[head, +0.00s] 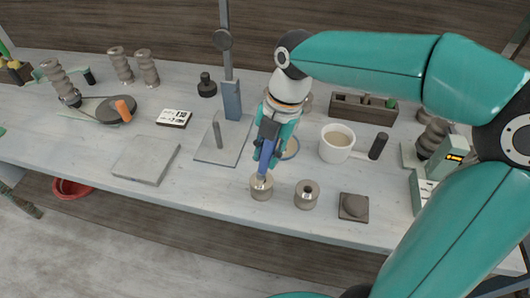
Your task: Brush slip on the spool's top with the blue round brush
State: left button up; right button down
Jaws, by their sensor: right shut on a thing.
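My right gripper (269,143) comes down from above at the middle of the table. It is shut on the blue brush (265,158), which points down and is slightly tilted. The brush's lower end meets the top of a beige spool (262,191) near the front edge; whether it touches or sits in the hole is too small to tell. A white cup (336,156) of beige liquid stands behind, to the right. My left gripper is not in view.
A metal stand (232,100) with a plate base is left of the gripper. A grey slab (145,160) lies further left. A dark block (353,206) is at front right, and a dark wooden box (363,110) behind the cup. The table's front edge is close to the spools.

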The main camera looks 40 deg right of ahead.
jog(key=shift+f+b, duration=0.45)
dwell(0.6)
jog(key=shift+r, duration=0.15)
jog(key=shift+r+p, duration=0.25)
jog(key=shift+p, duration=0.05)
jog(key=shift+d, duration=0.1)
jog(key=shift+s+d+r, duration=0.1)
jog(key=shift+s+d, duration=0.1)
jog(key=shift+d, duration=0.3)
jog(key=shift+s+d, duration=0.15)
jog(key=shift+d, duration=0.3)
jog(key=shift+f+b, duration=0.5)
dwell(0.5)
jog(key=shift+r, duration=0.2)
jog(key=shift+w+a+p+v, duration=0.1)
jog(key=shift+a+p+v, duration=0.1)
jog(key=shift+p+v, duration=0.8)
jog(key=shift+w+a+p+v, duration=0.1)
jog(key=shift+a+p+v, duration=0.1)
jog(key=shift+p+v, duration=0.75)
jog(key=shift+a+p+v, duration=0.2)
jog(key=shift+p+v, duration=0.55)
jog(key=shift+v, duration=0.5)
